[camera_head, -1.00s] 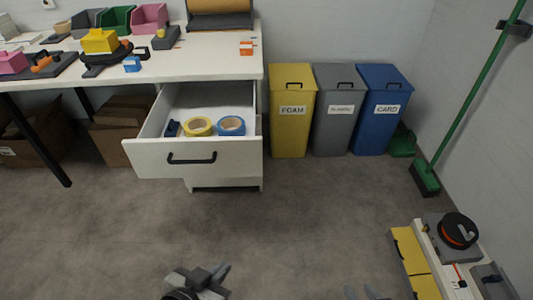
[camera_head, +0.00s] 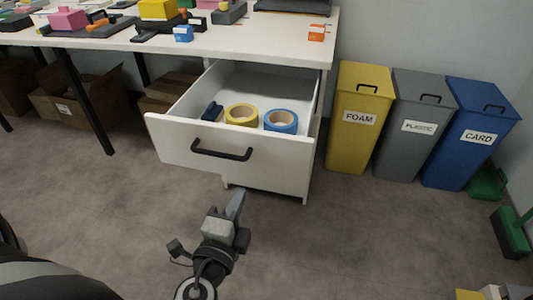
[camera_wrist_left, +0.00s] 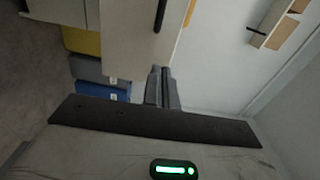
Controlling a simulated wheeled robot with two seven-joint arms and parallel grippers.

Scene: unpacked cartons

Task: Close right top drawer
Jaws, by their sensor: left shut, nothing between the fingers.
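The white top drawer (camera_head: 233,150) under the right end of the table is pulled open in the head view, with a black bar handle (camera_head: 221,150) on its front. It holds a yellow tape roll (camera_head: 241,114), a blue tape roll (camera_head: 281,121) and a small dark blue item (camera_head: 212,111). My left gripper (camera_head: 235,204) is in front of and below the drawer front, apart from it in the head view. Its fingers are together and empty. In the left wrist view the closed fingers (camera_wrist_left: 161,88) point toward a white panel with a dark handle. My right gripper is not in view.
Yellow (camera_head: 358,120), grey (camera_head: 414,125) and blue (camera_head: 470,135) bins stand right of the drawer unit. The white table (camera_head: 270,40) above carries several small objects. Cardboard boxes (camera_head: 85,98) sit under the table at left. Floor in front of the drawer is clear.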

